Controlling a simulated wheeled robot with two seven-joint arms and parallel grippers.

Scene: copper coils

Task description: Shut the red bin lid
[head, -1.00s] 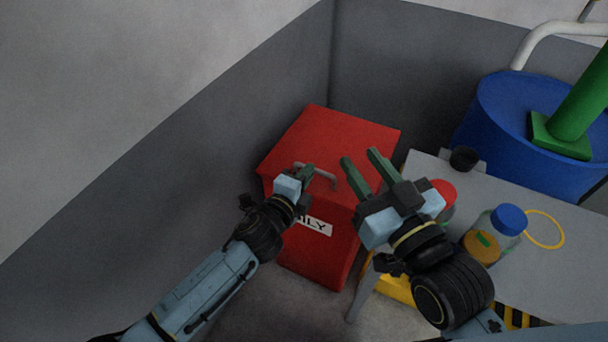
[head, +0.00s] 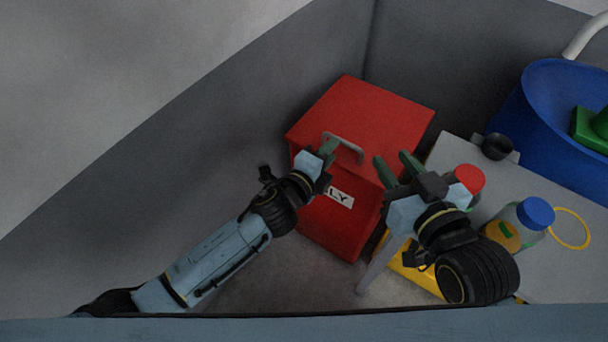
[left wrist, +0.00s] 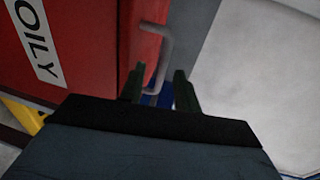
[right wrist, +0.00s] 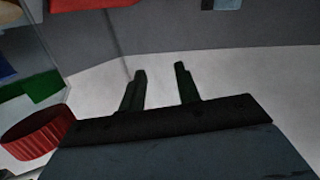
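The red bin (head: 335,222) stands in the corner, with an "OILY" label on its front. Its red lid (head: 372,112) lies across the top; whether a narrow gap remains under its front edge I cannot tell. A grey handle (head: 345,145) sits at the lid's front edge. My left gripper (head: 328,148) is at this handle. In the left wrist view its fingers (left wrist: 159,82) are apart, and the handle's near end (left wrist: 152,91) shows between them. My right gripper (head: 398,163) is open and empty beside the bin's right side; its fingers are also apart in the right wrist view (right wrist: 160,75).
A grey table (head: 470,165) stands right of the bin, holding a black cup (head: 497,147), a red-capped item (head: 468,179), a blue-capped jar (head: 536,213) and a yellow ring (head: 571,229). A blue drum (head: 560,125) is behind it. Grey walls enclose the bin's back and left.

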